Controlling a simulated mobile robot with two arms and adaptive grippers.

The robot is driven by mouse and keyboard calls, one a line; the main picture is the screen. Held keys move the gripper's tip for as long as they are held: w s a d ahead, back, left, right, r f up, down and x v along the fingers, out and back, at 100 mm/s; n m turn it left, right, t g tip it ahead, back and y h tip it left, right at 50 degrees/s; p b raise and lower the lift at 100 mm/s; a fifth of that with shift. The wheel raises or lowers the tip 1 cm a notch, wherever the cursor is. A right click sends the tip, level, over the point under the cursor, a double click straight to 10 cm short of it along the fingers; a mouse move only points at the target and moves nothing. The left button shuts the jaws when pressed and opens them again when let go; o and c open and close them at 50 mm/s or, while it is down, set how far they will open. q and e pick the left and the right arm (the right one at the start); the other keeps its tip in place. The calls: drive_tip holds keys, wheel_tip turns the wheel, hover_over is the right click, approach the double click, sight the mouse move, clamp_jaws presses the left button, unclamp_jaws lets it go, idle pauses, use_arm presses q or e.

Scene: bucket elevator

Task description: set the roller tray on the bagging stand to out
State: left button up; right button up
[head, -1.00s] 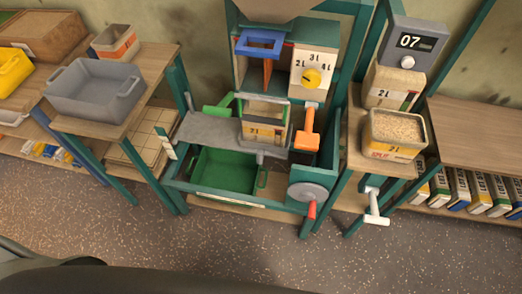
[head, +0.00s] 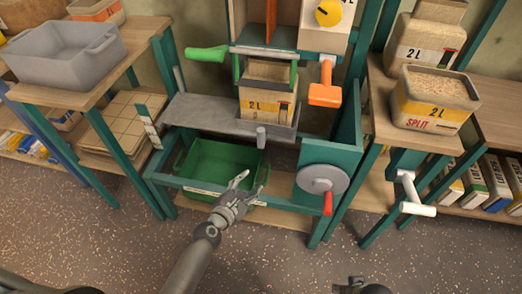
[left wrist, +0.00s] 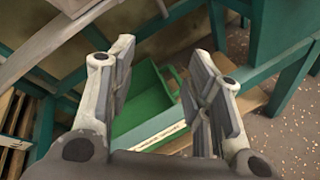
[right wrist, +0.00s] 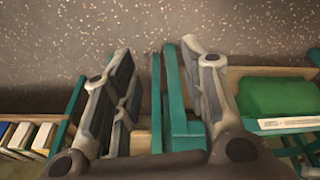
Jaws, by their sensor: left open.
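The roller tray (head: 205,118) is a flat grey plate on the teal bagging stand (head: 200,187), with a short grey stub (head: 262,138) at its front edge. A "2 L" container (head: 265,100) stands at its right part. A grey surface, probably the tray, crosses the upper left of the left wrist view (left wrist: 50,45). My left gripper (head: 250,187) is open and empty, in front of and below the tray, by the green bin's front. It also shows in the left wrist view (left wrist: 160,58). My right gripper is open and empty in the right wrist view (right wrist: 157,60).
The green bin (head: 215,165) sits below the tray. A crank disc (head: 323,180) with a red handle is to its right, and a white-handled crank (head: 410,195) further right. An orange lever (head: 325,90) hangs above. The speckled floor (head: 110,230) in front is clear.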

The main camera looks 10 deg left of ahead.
sight(259, 138)
use_arm(q)
drive_tip(key=w+r+n+t+b, duration=0.1)
drive_tip(key=w+r+n, duration=0.1)
drive_tip(key=w, duration=0.1)
drive_tip(key=w+r+n+t+b, duration=0.1)
drive_tip(key=w+r+n+b, duration=0.1)
drive_tip(key=w+r+n, duration=0.1)
drive_tip(key=w+r+n+t+b, duration=0.1)
drive_tip(key=w+r+n+b, duration=0.1)
drive_tip(key=w+r, duration=0.1)
drive_tip(key=shift+w+d+r+n+t, duration=0.1)
drive_tip(key=shift+w+d+n+t, duration=0.2)
drive_tip(key=shift+d+n, duration=0.1)
drive_tip(key=x, duration=0.3)
drive_tip(key=shift+w+d+b, duration=0.1)
drive_tip(key=shift+w+b, duration=0.2)
drive_tip(key=shift+b, duration=0.05)
drive_tip(key=shift+w+d, duration=0.2)
drive_tip(key=shift+w, duration=0.5)
use_arm(e)
drive_tip(key=w+v, duration=0.1)
drive_tip(key=v, duration=0.6)
drive_tip(key=shift+r+t, duration=0.15)
drive_tip(key=shift+t, duration=0.25)
drive_tip(key=shift+s+d, duration=0.1)
use_arm(q)
clamp_jaws()
